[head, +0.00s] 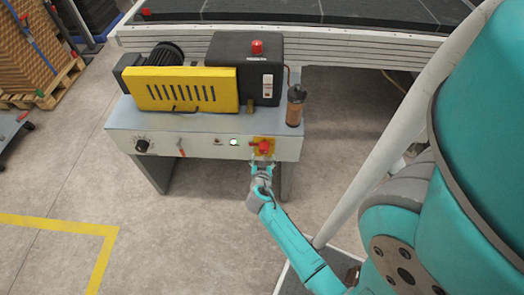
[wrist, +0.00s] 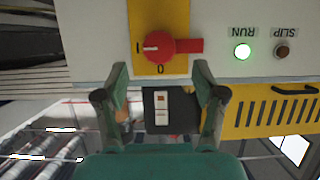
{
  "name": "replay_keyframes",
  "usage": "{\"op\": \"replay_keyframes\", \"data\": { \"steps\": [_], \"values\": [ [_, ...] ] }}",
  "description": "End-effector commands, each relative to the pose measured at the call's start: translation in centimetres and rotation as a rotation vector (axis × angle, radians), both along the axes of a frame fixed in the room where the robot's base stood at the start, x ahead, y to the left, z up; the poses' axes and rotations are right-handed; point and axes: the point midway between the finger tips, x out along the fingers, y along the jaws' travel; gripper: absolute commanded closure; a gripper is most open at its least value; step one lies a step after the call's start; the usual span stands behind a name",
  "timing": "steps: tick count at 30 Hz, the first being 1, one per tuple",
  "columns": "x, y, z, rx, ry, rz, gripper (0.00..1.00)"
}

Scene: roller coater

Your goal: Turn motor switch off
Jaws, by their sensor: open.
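The motor switch is a red rotary knob (head: 264,146) on a yellow plate (head: 257,154) at the right of the machine's front panel. In the wrist view, which is upside down, the red knob (wrist: 158,46) has a red bar pointing right, with marks "I" at its left and "0" below it. The green RUN lamp (wrist: 243,51) beside it is lit. My gripper (head: 262,163) is open and empty just in front of the switch. In the wrist view, the fingertips of my gripper (wrist: 160,72) are spread below the knob, apart from it.
The panel also carries a dark SLIP lamp (wrist: 282,51), an orange lever (head: 181,148) and a black dial (head: 142,146). A yellow guard (head: 180,90), a black box (head: 225,50) and a brown bottle (head: 295,107) are on top. The floor in front is clear.

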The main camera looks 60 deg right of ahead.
Motion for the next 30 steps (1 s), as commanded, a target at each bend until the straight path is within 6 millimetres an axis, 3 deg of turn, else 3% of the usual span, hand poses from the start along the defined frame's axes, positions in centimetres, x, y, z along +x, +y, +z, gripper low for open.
{"op": "replay_keyframes", "data": {
  "steps": [6,12,25,30],
  "values": [
    [1.4,-3.5,-1.4,-0.001,0.0,-0.002,0.3],
    [2.2,-5.4,-2.4,0.0,0.001,0.001,0.3],
    [2.5,-6.0,-2.7,0.0,0.0,0.002,0.3],
    [2.5,-6.0,-2.7,0.0,0.0,0.002,0.73]
  ]
}}
